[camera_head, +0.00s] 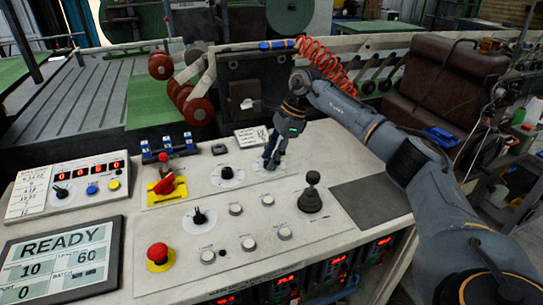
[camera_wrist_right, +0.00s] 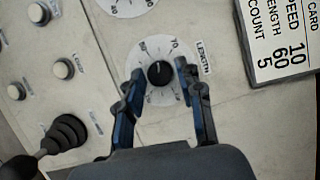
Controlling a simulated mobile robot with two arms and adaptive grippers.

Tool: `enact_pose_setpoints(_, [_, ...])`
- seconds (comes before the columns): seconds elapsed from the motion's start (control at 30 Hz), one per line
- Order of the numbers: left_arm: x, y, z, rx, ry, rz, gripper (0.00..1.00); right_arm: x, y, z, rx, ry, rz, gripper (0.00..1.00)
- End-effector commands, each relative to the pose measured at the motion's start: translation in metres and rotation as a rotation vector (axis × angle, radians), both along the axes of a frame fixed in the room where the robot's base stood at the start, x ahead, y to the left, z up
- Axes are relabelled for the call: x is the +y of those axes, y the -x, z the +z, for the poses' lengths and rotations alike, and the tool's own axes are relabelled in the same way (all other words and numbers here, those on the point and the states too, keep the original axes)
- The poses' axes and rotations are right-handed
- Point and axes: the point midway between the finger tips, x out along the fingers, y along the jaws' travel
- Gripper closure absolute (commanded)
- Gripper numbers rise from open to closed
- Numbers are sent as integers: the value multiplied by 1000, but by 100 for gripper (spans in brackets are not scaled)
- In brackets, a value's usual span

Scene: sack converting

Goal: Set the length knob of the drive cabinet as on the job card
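The length knob (camera_wrist_right: 160,73) is a small black knob on a white numbered dial beside a LENGTH label (camera_wrist_right: 204,58). My right gripper (camera_wrist_right: 158,78) is open in the right wrist view, with one finger on each side of the knob and a small gap to each. In the head view the right gripper (camera_head: 271,162) points down at the panel and hides most of the knob. The job card (camera_wrist_right: 283,42) reads speed 10, length 60, count 5; it also lies behind the gripper in the head view (camera_head: 252,135). The knob's exact setting is unclear. My left gripper is out of view.
Another dial knob (camera_head: 227,172) is left of the gripper. A joystick (camera_head: 312,192), red emergency button (camera_head: 158,254) and red-yellow switch (camera_head: 167,185) stand up from the panel. A dark pad (camera_head: 370,200) is bare.

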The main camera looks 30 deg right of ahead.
Motion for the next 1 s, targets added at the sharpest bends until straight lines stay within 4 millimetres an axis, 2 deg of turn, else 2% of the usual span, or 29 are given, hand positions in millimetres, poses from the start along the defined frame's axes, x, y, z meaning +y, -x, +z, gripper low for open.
enact_pose_setpoints(0.3, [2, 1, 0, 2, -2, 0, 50, 0, 0, 0, 1, -1, 0, 51])
enact_pose_setpoints(0.43, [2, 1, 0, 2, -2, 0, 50, -2, 1, 8, -1, -2, 0, 51])
enact_pose_setpoints(0.57, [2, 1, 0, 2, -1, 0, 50, -10, 4, 28, -3, -1, -1, 51])
enact_pose_setpoints(0.8, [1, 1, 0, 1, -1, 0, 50, -29, 11, 75, -3, -1, -1, 51])
enact_pose_setpoints(1.0, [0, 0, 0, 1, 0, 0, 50, -39, 16, 102, -1, -1, -1, 51])
